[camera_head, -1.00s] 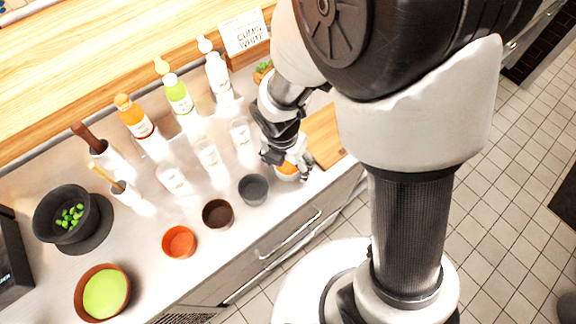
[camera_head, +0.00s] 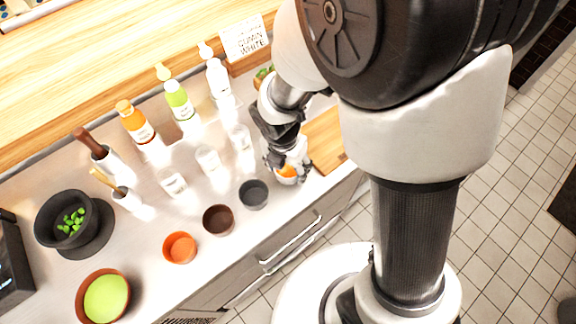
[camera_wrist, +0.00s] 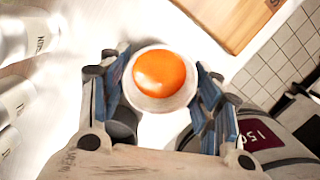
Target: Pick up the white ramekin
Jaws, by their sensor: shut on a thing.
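The white ramekin (camera_wrist: 162,104) is a small round cup with an orange filling (camera_wrist: 160,73). In the wrist view it sits between the two blue-padded fingers of my gripper (camera_wrist: 158,80), one on each side of it. My gripper is shut on it. In the head view the ramekin (camera_head: 288,181) is at the counter's front edge, with my gripper (camera_head: 286,164) over it from above. The fingers and wrist hide part of it. I cannot tell whether it still rests on the counter.
A wooden board (camera_head: 325,140) lies close on the right. A dark grey cup (camera_head: 253,194), a brown cup (camera_head: 218,220) and an orange-filled cup (camera_head: 180,247) line the front edge to the left. Clear jars (camera_head: 209,160) and bottles (camera_head: 180,100) stand behind.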

